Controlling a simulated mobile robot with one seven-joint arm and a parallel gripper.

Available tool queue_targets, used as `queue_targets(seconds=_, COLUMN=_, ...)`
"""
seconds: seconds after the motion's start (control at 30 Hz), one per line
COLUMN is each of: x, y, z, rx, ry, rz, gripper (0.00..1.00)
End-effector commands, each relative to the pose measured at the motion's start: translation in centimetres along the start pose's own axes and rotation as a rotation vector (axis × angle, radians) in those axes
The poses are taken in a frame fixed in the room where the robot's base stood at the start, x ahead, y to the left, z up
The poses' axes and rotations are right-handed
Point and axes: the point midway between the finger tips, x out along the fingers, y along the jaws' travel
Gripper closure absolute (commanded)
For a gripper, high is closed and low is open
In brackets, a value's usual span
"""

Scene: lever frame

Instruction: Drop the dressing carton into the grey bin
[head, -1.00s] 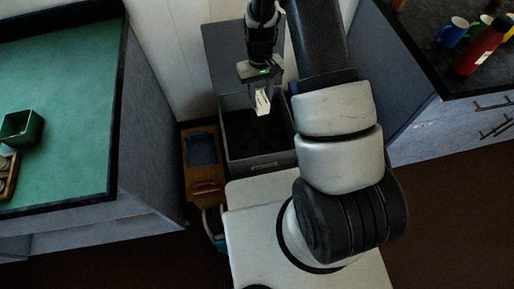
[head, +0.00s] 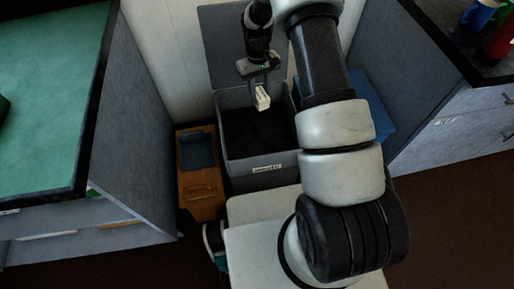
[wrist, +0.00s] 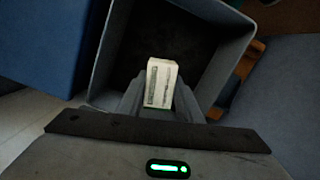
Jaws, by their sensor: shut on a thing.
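The dressing carton (head: 262,99) is a small white box with dark print. My gripper (head: 261,88) is shut on it and holds it over the opening of the grey bin (head: 262,168). In the wrist view the carton (wrist: 160,84) sits between my gripper's fingers (wrist: 158,100), with the dark inside of the grey bin (wrist: 232,58) below it. The bin's lid (head: 225,50) stands raised at the back. The bin's inside is dark, and I cannot tell what lies in it.
An orange-brown bin (head: 200,190) stands just left of the grey one. A blue bin (head: 372,95) is to the right, partly behind my arm. A green-topped counter (head: 50,95) is at the left and a dark-topped counter (head: 450,60) at the right.

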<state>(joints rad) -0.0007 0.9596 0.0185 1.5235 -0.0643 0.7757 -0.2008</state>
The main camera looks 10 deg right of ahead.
Motion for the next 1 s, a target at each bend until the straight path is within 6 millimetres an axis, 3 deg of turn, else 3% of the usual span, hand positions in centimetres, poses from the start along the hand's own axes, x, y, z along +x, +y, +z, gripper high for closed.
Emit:
queue_targets(seconds=0.03, x=1.1, y=0.0, z=-0.1, rx=0.000, ry=-0.001, rz=0.000, gripper=0.90)
queue_targets(seconds=0.2, x=2.4, y=0.0, z=-0.3, rx=0.000, ry=-0.001, rz=0.000, gripper=0.90)
queue_targets(seconds=0.5, x=2.5, y=0.0, z=-0.3, rx=0.000, ry=0.000, rz=0.000, gripper=0.90)
queue_targets(seconds=0.53, x=2.5, y=0.0, z=-0.3, rx=0.000, ry=0.000, rz=0.000, gripper=0.63)
queue_targets(seconds=0.63, x=2.5, y=0.0, z=-0.3, rx=0.000, ry=0.000, rz=0.000, gripper=0.46)
queue_targets(seconds=1.0, x=1.9, y=0.0, z=-0.3, rx=0.000, ry=0.000, rz=0.000, gripper=0.46)
